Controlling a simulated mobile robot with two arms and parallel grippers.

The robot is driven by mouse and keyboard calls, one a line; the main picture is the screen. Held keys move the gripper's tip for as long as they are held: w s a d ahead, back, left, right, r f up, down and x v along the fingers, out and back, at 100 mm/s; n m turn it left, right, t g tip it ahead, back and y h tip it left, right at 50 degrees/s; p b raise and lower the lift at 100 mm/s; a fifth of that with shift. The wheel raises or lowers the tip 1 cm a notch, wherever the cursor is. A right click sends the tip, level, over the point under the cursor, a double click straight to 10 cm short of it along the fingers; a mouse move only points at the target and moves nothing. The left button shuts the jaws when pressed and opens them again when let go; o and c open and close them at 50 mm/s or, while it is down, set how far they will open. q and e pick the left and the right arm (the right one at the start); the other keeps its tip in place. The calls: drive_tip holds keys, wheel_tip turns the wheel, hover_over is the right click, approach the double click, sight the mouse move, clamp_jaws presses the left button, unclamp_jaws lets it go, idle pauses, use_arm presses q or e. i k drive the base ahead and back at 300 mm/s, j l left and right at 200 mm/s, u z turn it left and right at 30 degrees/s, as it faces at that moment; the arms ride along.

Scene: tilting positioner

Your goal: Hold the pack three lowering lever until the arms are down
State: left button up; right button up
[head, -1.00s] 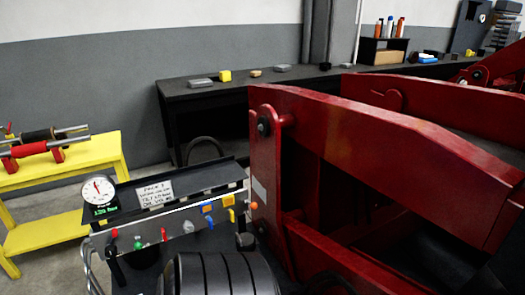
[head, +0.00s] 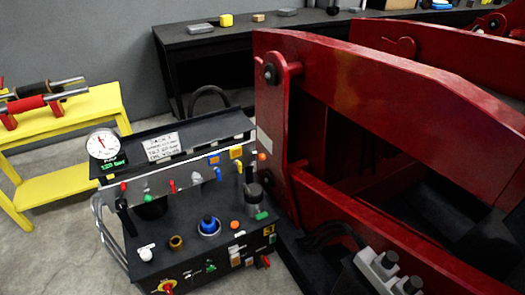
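A control console (head: 185,228) stands left of the red machine. A row of small levers with coloured ends runs along its sloped panel (head: 200,165): a red lever (head: 172,186), a green one (head: 148,198), a white one (head: 197,178) and a blue one (head: 218,174) among them. I cannot tell which is the pack three lowering lever. A white card (head: 161,146) with small text stands above the panel. A round pump gauge (head: 103,144) with a green digital readout is at the left. The red arms (head: 400,95) reach across the right side. Neither gripper is in view.
A yellow stand (head: 75,115) with rollers is at the left. A dark bench (head: 195,42) runs along the back wall. A grey block with black caps (head: 388,272) sits at the lower right beside the red machine. Bare floor shows left of the console.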

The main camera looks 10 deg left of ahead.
sight(261, 156)
drive_tip(key=u, duration=0.35)
drive_tip(key=i+j+z, duration=0.2)
drive_tip(key=i+z, duration=0.15)
drive_tip(key=i, duration=0.15)
drive_tip(key=i+j+z, duration=0.3)
drive_tip(key=i, duration=0.2)
drive_tip(key=i+j+z, duration=0.35)
drive_tip(key=i+j, duration=0.1)
